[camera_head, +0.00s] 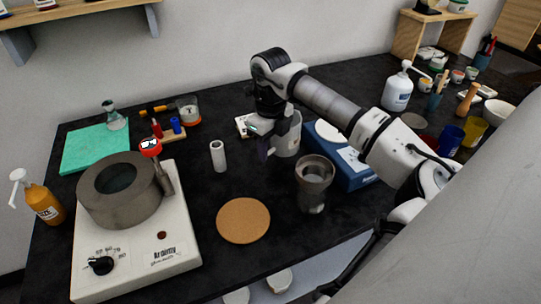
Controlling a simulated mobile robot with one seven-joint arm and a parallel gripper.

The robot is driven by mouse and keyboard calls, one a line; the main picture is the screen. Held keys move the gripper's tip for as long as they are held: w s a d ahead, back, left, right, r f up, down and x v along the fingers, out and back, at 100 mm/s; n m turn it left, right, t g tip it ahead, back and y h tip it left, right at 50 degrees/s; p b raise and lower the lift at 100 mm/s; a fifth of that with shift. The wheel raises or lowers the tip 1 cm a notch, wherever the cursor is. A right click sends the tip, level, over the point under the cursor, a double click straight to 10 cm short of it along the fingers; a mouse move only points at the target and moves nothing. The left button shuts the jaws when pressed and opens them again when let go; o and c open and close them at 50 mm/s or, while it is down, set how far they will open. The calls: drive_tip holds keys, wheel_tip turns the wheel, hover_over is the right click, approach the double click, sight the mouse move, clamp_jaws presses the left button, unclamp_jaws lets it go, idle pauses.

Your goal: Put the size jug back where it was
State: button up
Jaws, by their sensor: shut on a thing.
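A grey jug (291,140), which I take to be the size jug, is near the middle of the table, just left of the blue box. My gripper (268,140) is at its left side, shut on it. The fingers and part of the jug's left side are hard to make out. I cannot tell whether the jug's base touches the table.
A round cork mat (243,221) lies in front. A dark metal cup (314,178) stands right of it. A white roll (218,156) and a hotplate with a grey pot (121,191) are left.

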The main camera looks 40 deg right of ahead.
sight(271, 151)
drive_tip(key=shift+f+p, duration=0.45)
drive_tip(key=shift+f, duration=1.75)
drive_tip(key=shift+f, duration=0.2)
drive_tip(key=o, duration=1.2)
drive_tip(key=shift+r, duration=0.15)
drive_tip(key=shift+r, duration=0.55)
wheel_tip(271, 151, up, 11)
drive_tip(key=b, duration=0.3)
